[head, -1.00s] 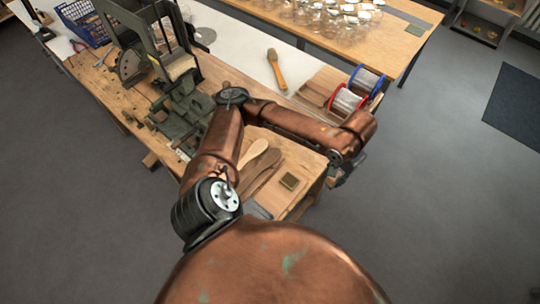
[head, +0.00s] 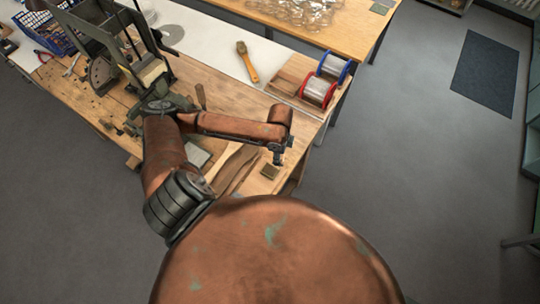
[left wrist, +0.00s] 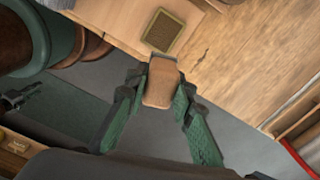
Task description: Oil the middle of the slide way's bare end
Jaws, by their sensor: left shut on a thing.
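The green machine (head: 132,52) stands on the wooden bench at the left in the head view. My arm covers part of its base, and I cannot make out the slide way or its bare end. My left gripper (head: 278,152) is near the bench's front right corner, close to a small olive square pad (head: 270,171). In the left wrist view my left gripper (left wrist: 161,95) is shut on a wooden-handled tool (left wrist: 159,86) with a grey band at its far end. The tool's tip points toward the pad (left wrist: 164,31); contact is unclear. My right gripper is not in view.
Brown wooden paddle shapes (head: 238,170) lie left of the pad, partly behind my arm. Wire spools (head: 319,89) sit in a wooden tray at the bench's right end. A wooden-handled brush (head: 247,62) lies on the white strip.

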